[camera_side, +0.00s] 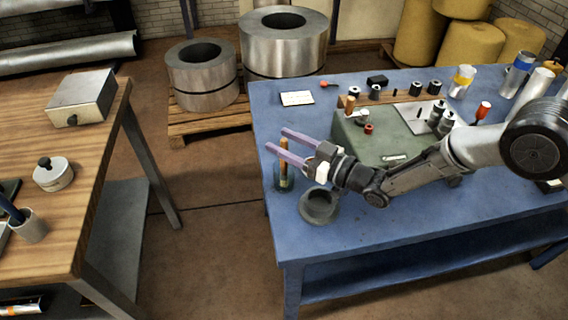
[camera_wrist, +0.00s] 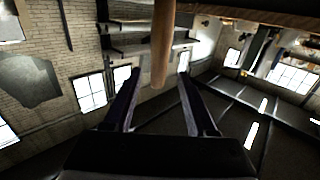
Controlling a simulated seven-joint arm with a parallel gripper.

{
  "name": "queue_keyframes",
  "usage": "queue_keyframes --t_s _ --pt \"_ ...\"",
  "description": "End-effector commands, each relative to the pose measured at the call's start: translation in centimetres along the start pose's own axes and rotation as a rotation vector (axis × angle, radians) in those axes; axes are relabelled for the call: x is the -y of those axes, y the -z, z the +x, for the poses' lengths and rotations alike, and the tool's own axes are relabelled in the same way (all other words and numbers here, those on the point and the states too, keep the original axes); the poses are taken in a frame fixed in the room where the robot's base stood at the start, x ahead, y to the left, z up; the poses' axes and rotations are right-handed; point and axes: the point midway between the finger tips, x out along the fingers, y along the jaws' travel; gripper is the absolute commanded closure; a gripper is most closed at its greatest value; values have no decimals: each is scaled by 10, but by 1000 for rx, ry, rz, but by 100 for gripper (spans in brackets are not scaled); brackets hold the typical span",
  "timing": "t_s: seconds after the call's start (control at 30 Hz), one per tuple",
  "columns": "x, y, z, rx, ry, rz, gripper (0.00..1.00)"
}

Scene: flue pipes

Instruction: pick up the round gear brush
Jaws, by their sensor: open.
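A brush-like tool with a wooden handle (camera_side: 284,152) stands upright in a small glass jar (camera_side: 283,180) near the blue table's left edge. I take it for the round gear brush; its lower end is hard to make out through the jar. My gripper (camera_side: 277,139) is open, its two purple fingers pointing left, level with the handle's upper part. In the wrist view the wooden handle (camera_wrist: 162,45) shows between the open fingers (camera_wrist: 158,73). No finger visibly touches it.
A dark round dish (camera_side: 319,206) sits below my gripper, close to the jar. A green block (camera_side: 385,135) with small parts stands behind my wrist. The blue table's (camera_side: 400,235) front is mostly clear. A wooden bench (camera_side: 90,185) stands left across a gap.

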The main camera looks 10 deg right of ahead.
Motion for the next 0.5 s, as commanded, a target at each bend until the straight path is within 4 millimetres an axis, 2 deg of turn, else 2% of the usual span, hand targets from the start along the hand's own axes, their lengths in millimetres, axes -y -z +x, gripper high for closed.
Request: queue_keyframes --t_s 0.23,0.5 --pt "-2 -4 31 -1 1 0 43" --pt "-2 -4 37 0 1 0 43"
